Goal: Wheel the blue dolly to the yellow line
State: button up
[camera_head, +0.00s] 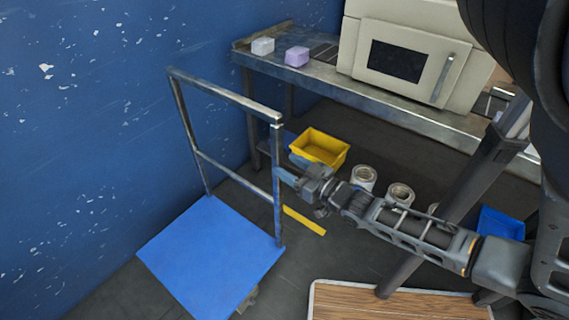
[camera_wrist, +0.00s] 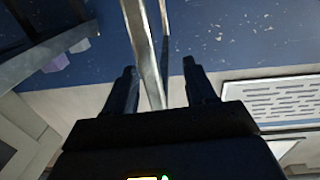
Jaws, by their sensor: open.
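The blue dolly (camera_head: 208,255) stands on the dark floor by the blue wall, with a metal push frame rising from its far side. My gripper (camera_head: 290,178) is at the right upright post of that frame (camera_head: 277,190). In the wrist view, a metal post (camera_wrist: 148,60) runs between the two open fingers (camera_wrist: 160,85); I cannot tell if either finger touches it. A short piece of the yellow line (camera_head: 304,220) shows on the floor just right of the dolly's frame, partly hidden by the frame and my arm.
A metal table (camera_head: 350,90) with a cream machine (camera_head: 408,60) and two small blocks stands behind. Below it are a yellow bin (camera_head: 320,147), two white rolls (camera_head: 364,178) and a blue bin (camera_head: 502,224). A wooden board (camera_head: 390,302) lies at the front right.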

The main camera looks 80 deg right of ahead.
jog(key=v, duration=0.6)
jog(key=shift+s+p, duration=0.25)
jog(key=shift+p, duration=0.05)
dwell(0.8)
jog(key=t+h+p, duration=0.1)
jog(key=p, duration=0.2)
send_near(273, 149)
jog(key=shift+w+a, duration=0.55)
jog(key=shift+w, duration=0.25)
jog(key=shift+y, duration=0.7)
jog(key=d, duration=0.4)
jog(key=shift+w+f+p, duration=0.2)
jog(key=shift+w+p, duration=0.1)
jog(key=shift+p, duration=0.05)
jog(key=shift+d+f, duration=0.15)
jog(key=shift+d, duration=0.2)
jog(key=shift+x, duration=3.8)
